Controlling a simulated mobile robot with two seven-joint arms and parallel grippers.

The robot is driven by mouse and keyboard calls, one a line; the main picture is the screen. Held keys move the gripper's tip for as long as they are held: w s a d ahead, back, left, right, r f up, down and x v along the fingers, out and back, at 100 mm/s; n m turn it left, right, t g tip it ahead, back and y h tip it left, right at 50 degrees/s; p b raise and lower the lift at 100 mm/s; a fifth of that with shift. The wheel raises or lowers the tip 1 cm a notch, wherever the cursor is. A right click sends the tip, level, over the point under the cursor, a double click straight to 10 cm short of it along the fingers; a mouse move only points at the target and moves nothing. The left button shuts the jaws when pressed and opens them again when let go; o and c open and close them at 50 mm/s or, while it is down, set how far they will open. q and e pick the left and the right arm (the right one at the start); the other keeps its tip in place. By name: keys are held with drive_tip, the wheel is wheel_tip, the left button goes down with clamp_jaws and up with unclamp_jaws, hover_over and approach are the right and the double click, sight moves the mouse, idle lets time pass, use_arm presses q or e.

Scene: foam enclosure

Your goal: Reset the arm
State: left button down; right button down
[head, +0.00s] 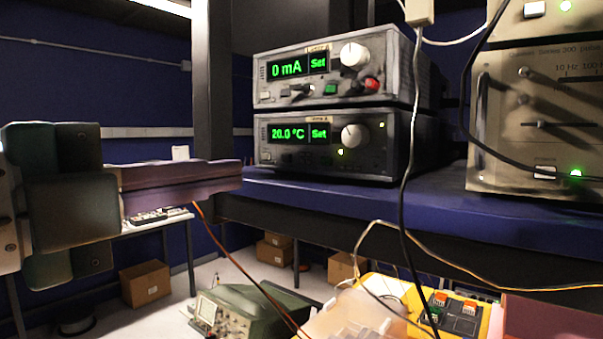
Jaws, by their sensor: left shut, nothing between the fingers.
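My left gripper (232,175) reaches in from the left edge at mid height. Its long purple-brown fingers lie together, pointing right, with nothing held. The fingertips are in front of the dark upright post and left of the shelf's instruments, and appear apart from them, though depth is hard to judge.
Two stacked instruments, the upper (330,68) reading 0 mA and the lower (322,146) 20.0 °C, stand on a blue shelf (400,200). A silver unit (535,125) is at right. Cables hang in front. A green oscilloscope (235,312) and a yellow box (400,292) are below.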

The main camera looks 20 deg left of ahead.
idle(0.4)
use_arm(q)
drive_tip(key=s+a+f+n+g+y+p, duration=0.2)
drive_tip(key=s+f+n+g+y+p, duration=0.4)
drive_tip(key=s+f+n+g, duration=0.7)
drive_tip(key=s+f+n+p, duration=0.1)
drive_tip(key=s+f+n, duration=0.4)
drive_tip(key=f+n, duration=0.1)
drive_tip(key=shift+s+n, duration=0.3)
drive_tip(key=shift+n, duration=0.2)
